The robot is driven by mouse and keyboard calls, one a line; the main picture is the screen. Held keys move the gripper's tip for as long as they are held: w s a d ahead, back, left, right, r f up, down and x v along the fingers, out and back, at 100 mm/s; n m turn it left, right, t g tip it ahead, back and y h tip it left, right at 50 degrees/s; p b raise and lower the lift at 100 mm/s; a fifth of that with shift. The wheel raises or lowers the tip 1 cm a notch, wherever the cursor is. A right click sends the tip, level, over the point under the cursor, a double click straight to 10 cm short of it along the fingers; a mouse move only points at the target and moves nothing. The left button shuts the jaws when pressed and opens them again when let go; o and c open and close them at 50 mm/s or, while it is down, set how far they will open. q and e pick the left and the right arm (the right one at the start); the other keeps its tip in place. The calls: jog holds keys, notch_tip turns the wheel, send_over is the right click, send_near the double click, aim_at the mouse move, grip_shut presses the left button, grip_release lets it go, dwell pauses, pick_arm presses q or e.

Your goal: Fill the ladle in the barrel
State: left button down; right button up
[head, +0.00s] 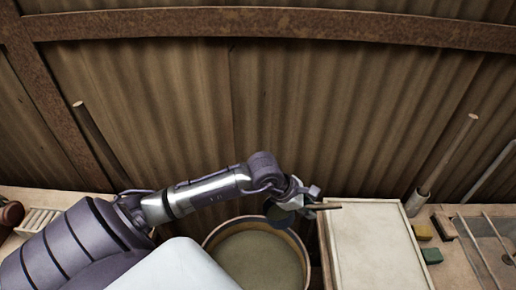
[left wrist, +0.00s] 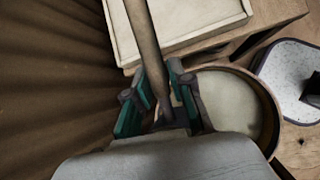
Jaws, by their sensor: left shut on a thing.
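My left gripper (head: 304,200) is above the right rear rim of the barrel (head: 208,238) in the head view. It is shut on the ladle, whose pale wooden handle (head: 328,206) sticks out to the right. In the left wrist view the handle (left wrist: 146,42) runs from the top edge down between the green finger pads (left wrist: 157,100). The ladle's bowl cannot be made out clearly, so I cannot tell what it holds. The barrel is round and holds a murky grey-brown liquid (head: 258,262); it shows in the left wrist view too (left wrist: 272,108). My right gripper is out of view.
A pale, shallow-rimmed tray (head: 375,245) stands right of the barrel, under the handle's end. Farther right are green (head: 432,256) and yellow (head: 421,232) blocks and an upright wooden stick (head: 446,158). A corrugated wall (head: 300,110) closes the back.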

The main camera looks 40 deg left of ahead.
pick_arm(q)
jog(key=s+a+f+n+y+p, duration=0.1)
jog(key=s+a+f+p, duration=0.3)
jog(key=f, duration=0.5)
jog(key=s+a+f+n+y+p, duration=0.1)
jog(key=s+a+f+n+p, duration=0.25)
jog(key=f, duration=0.65)
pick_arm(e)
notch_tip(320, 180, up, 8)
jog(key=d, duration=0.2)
pick_arm(q)
jog(key=s+a+f+t+h+b, duration=0.1)
jog(key=f+t+b, duration=0.1)
jog(key=f+b, duration=0.7)
jog(key=s+a+f+m+t+h+b, duration=0.1)
jog(key=f+b, duration=0.8)
jog(key=b, duration=1.1)
jog(key=shift+s+f+t+h, duration=0.4)
jog(key=shift+s+t+h, duration=0.1)
jog(key=shift+s, duration=0.3)
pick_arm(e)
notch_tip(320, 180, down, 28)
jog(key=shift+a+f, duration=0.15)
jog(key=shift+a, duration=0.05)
pick_arm(q)
jog(key=shift+w+f, duration=0.1)
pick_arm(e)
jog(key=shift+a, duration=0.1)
